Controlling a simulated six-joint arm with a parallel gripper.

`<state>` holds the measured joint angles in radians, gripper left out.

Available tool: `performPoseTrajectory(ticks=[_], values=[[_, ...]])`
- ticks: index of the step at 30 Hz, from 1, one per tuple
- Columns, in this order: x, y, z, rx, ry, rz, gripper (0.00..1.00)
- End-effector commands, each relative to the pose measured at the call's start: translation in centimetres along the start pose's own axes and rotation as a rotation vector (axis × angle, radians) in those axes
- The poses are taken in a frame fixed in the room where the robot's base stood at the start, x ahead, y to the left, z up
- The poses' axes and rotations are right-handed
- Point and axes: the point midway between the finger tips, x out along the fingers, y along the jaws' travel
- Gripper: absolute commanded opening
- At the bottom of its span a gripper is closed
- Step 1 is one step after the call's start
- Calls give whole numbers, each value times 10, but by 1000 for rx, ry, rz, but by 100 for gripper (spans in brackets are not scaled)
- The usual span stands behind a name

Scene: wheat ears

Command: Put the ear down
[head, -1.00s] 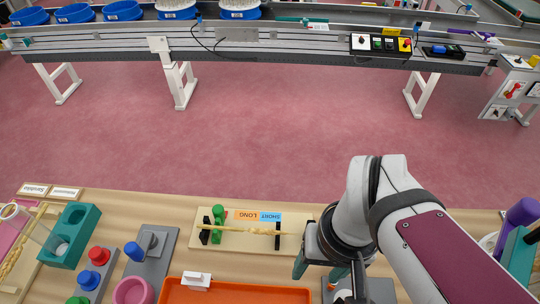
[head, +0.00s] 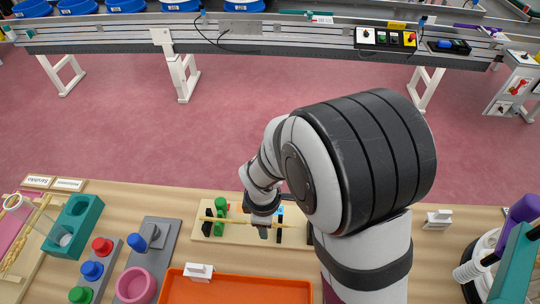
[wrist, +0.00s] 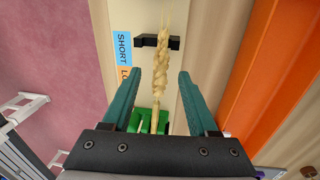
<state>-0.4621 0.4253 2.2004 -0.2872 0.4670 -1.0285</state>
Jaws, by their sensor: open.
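The wheat ear (head: 236,222) lies lengthwise across black supports on a pale board (head: 225,237) on the bench. In the wrist view its head (wrist: 172,50) rests over a black support (wrist: 148,41), and its stalk runs back between my fingers. My gripper (wrist: 158,76) is open, with one teal finger on each side of the ear and a gap on both sides. In the head view my gripper (head: 263,233) is over the board, and my arm hides the board's right part.
A green piece (wrist: 146,112) stands on the board by the stalk. A SHORT label (wrist: 122,46) lies along one side. An orange tray (head: 235,287) is in front of the board. A pink cup (head: 136,285) and a grey block with a blue knob (head: 150,236) stand to the left.

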Motion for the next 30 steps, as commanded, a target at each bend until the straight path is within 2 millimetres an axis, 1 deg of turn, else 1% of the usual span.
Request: performPoseTrajectory(ticks=[1,3,9,11,12,14,15,19,20,30], values=[[8,0,0,-1,-2,-3,60],[14,0,0,0,0,-1,60],[15,0,0,1,1,1,60],[15,0,0,1,1,1,50],[15,0,0,1,1,1,43],[15,0,0,1,1,1,32],[15,0,0,1,1,1,25],[14,0,0,1,1,1,2],[14,0,0,1,1,1,0],[14,0,0,1,1,1,0]])
